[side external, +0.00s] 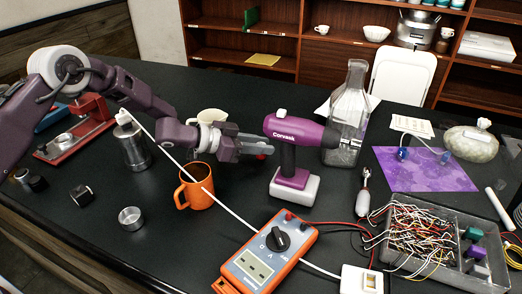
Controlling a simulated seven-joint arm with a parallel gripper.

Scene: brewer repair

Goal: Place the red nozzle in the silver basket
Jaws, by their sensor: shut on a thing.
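My gripper (258,148) is above the table, pointing right, with its jaws shut on the red nozzle (267,151). The gripper is above and to the right of the orange mug, just left of the purple drill. A small round silver basket (131,218), open at the top, stands on the black table at lower left, well apart from the gripper. I cannot make out anything inside it.
A purple drill (291,150) and glass bottle (348,115) stand to the right. Table around the basket is mostly clear.

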